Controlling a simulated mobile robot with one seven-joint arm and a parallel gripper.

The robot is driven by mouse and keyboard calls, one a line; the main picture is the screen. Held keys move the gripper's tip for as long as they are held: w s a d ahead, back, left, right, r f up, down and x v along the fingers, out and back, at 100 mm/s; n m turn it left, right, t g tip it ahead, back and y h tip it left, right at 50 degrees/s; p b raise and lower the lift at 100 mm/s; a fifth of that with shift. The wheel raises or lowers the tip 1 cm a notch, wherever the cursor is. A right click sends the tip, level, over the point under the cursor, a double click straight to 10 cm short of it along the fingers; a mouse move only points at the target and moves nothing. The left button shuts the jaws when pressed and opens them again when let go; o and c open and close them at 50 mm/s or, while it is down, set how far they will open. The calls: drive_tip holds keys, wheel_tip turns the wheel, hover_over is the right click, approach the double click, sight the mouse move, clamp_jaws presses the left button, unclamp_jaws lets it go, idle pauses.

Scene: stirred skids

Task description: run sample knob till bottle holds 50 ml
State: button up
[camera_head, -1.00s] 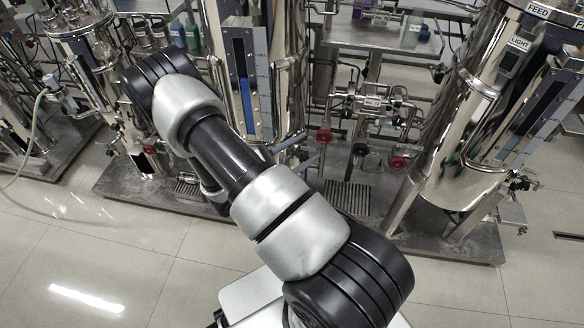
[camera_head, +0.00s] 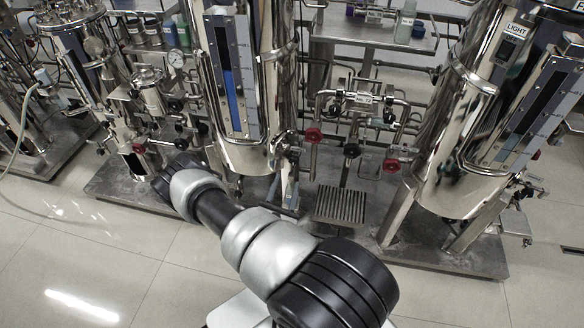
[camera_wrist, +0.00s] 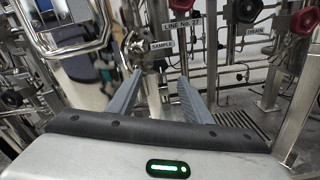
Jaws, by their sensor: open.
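In the wrist view, a metallic lobed knob (camera_wrist: 137,46) sits beside the SAMPLE label (camera_wrist: 162,46), just beyond my fingertips. It is small and partly lost among the fittings in the head view (camera_head: 282,146). My gripper (camera_wrist: 158,82) is open, with one finger on each side and nothing held between them. A pale upright shape (camera_wrist: 152,97), perhaps the bottle, shows between the fingers below the knob. I cannot read a liquid level or marks on it.
Steel vessels (camera_head: 475,130) flank the piping. A floor grate (camera_head: 340,204) lies below; open floor is in front.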

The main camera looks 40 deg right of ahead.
sight(293, 162)
drive_tip(key=b+x, duration=0.2)
drive_tip(key=x, duration=0.7)
drive_tip(key=shift+w+d, duration=0.2)
drive_tip(key=shift+d, duration=0.1)
drive_tip(key=shift+c, duration=0.5)
drive_tip(key=c, duration=1)
drive_tip(key=n, duration=0.3)
drive_tip(key=shift+a, duration=0.1)
drive_tip(key=shift+n, duration=2.5)
